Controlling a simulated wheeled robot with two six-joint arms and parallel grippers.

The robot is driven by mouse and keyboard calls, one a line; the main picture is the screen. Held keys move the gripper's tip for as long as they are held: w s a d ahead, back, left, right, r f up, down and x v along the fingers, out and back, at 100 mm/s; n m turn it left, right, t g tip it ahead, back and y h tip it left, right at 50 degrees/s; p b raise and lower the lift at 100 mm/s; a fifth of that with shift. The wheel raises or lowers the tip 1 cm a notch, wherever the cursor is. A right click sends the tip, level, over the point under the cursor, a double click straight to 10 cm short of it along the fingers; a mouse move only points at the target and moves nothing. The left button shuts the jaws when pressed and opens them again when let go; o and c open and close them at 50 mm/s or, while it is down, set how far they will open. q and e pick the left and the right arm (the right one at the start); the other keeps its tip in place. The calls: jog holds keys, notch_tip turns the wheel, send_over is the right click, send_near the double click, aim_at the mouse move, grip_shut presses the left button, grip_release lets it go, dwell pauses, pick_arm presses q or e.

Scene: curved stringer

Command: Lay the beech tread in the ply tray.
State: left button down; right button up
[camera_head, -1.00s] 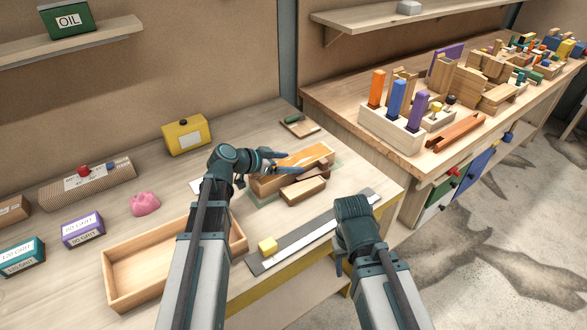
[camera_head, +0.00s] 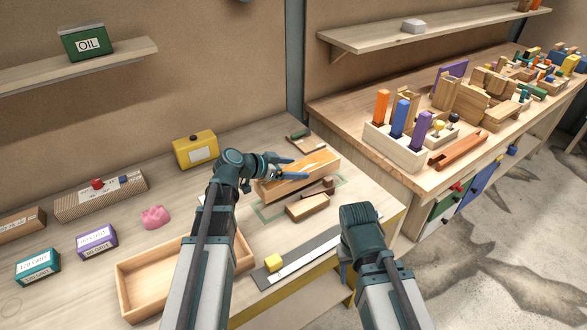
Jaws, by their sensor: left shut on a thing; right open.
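A long pale wooden piece with an orange-brown top, which looks like the beech tread (camera_head: 325,165), is held by my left gripper (camera_head: 293,167). The gripper's fingers lie along its top and are shut on it. The piece is a little above the bench, over a green outlined area (camera_head: 268,214). The ply tray (camera_head: 127,285) stands at the bench's front left; its visible floor is bare, and my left arm hides its middle. My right gripper (camera_head: 345,268) is open and empty by the bench's right front edge, its fingers partly hidden by its wrist.
A smaller wooden block (camera_head: 307,206) and a dark brown piece (camera_head: 318,188) lie just in front of the held piece. A pink lump (camera_head: 155,217) and a yellow box (camera_head: 195,150) stand farther back.

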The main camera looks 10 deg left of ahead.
aim_at(294, 170)
pick_arm(q)
notch_tip(294, 170, up, 5)
jog(key=p, duration=0.4)
jog(key=shift+r, duration=0.2)
